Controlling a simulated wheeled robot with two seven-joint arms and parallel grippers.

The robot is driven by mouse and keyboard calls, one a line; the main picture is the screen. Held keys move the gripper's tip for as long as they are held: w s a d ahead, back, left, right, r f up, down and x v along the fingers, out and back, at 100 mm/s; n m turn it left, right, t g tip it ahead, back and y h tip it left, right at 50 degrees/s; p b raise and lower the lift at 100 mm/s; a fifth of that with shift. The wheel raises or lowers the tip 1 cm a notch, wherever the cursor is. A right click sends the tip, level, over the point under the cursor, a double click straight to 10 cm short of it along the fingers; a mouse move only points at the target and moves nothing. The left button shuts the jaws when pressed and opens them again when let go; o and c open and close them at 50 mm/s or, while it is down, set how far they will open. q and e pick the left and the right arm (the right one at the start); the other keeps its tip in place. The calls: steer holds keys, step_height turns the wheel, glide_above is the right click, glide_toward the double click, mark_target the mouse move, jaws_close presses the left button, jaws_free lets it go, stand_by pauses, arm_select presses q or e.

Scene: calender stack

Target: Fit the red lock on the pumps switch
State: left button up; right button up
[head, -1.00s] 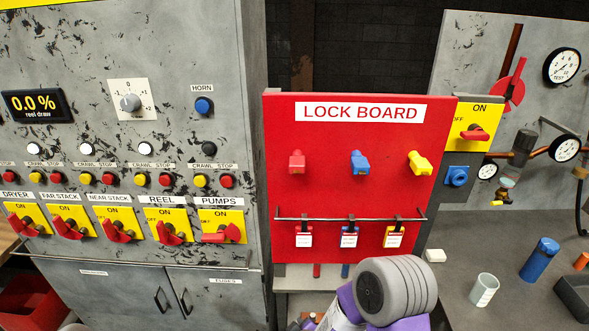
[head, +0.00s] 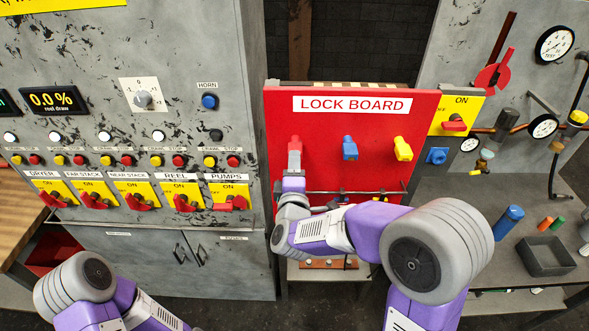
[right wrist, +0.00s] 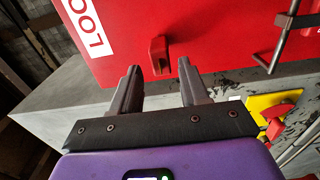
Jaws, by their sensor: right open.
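The red lock (head: 295,148) hangs on the lock board at its left peg; in the right wrist view the red lock (right wrist: 158,53) stands out from the board just beyond my fingertips. My right gripper (head: 294,169) is open, and its fingers (right wrist: 159,68) point at the lock with nothing between them. The pumps switch (head: 230,203) is a red handle on a yellow plate at the right end of the switch row. A red handle on a yellow plate, likely this switch (right wrist: 275,122), shows in the right wrist view. My left arm shows at lower left, its gripper out of frame.
The red lock board (head: 375,165) also carries a blue lock (head: 349,148) and a yellow lock (head: 402,149). My right arm hides the tags and part of the rail (head: 340,193). The reel switch (head: 181,202) sits left of the pumps switch. Cabinet doors are below.

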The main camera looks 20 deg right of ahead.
steer(key=shift+x, duration=2.7)
jaws_close()
